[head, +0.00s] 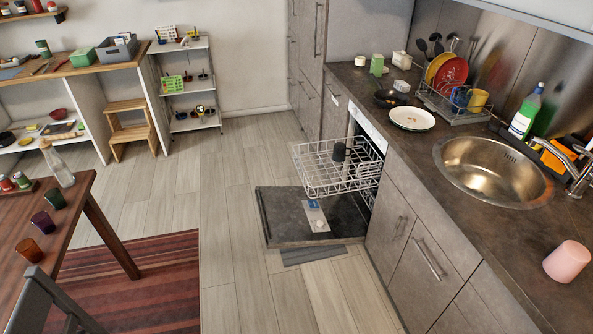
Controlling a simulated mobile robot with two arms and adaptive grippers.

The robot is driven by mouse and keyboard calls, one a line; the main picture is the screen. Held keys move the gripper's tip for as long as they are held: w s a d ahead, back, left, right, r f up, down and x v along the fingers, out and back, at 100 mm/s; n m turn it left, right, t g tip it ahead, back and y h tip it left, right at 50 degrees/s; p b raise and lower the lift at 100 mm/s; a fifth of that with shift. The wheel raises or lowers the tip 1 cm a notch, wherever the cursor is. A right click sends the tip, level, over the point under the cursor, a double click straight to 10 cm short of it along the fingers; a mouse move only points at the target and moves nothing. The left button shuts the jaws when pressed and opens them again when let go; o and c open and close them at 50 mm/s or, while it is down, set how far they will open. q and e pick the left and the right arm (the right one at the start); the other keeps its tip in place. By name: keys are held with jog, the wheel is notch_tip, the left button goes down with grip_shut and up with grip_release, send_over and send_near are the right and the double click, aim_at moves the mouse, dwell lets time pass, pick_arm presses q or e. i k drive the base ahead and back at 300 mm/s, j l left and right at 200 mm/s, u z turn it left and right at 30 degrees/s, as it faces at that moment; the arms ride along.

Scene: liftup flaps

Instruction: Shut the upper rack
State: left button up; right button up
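The upper rack (318,172) is a grey wire dishwasher basket. It sticks out to the left from the dishwasher opening, above the lowered door. A dark mug or cup (340,152) stands in it. The dishwasher door (285,218) is folded down, nearly flat, just above the floor. The inside of the dishwasher is mostly hidden by the rack and the cabinet. Neither of my grippers shows in the head view.
The counter (410,150) holds a plate (412,118), a dish rack (450,105), a sink (492,170) and a pink cup (567,261). A wooden table (85,190) with coloured glasses stands at the left. Floor (225,200) is clear left of the door.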

aim_at(321, 195)
jog(key=i+j+z, duration=0.15)
jog(key=i, duration=0.3)
jog(key=i+j+z, duration=0.1)
jog(key=i, duration=0.3)
jog(key=i+j+z, duration=0.15)
jog(key=i, duration=0.3)
